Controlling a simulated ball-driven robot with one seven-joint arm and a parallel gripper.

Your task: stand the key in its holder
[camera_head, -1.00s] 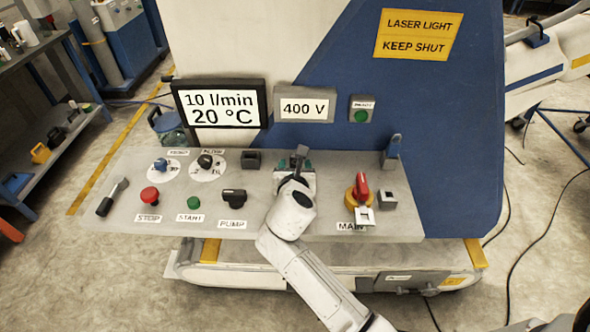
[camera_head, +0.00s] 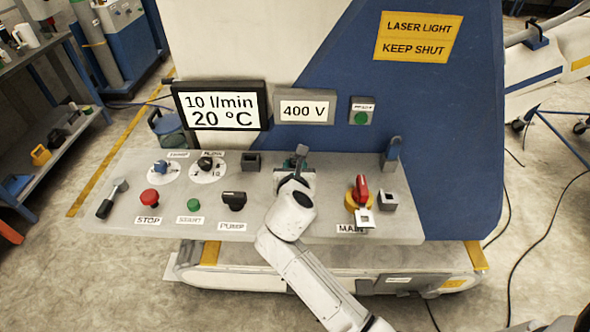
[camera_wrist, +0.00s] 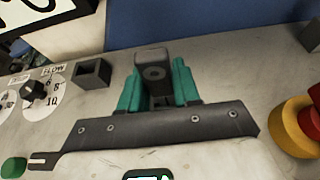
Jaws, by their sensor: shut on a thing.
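My gripper (camera_wrist: 158,90) has teal fingers closed on a dark grey block-like piece with a round mark, which I take to be the key (camera_wrist: 152,62). In the head view the grey key (camera_head: 301,152) rises above my gripper (camera_head: 298,168), over the back middle of the sloping panel. Its lower end is hidden behind the gripper. A dark square socket (camera_head: 250,160) stands to the left of the gripper, and it also shows in the wrist view (camera_wrist: 92,73). I cannot tell which is the key's holder.
The panel (camera_head: 265,225) carries a red stop button (camera_head: 149,196), a green button (camera_head: 193,205), a pump knob (camera_head: 233,200) and a red-and-yellow main switch (camera_head: 360,191). The screen (camera_head: 220,106) is behind.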

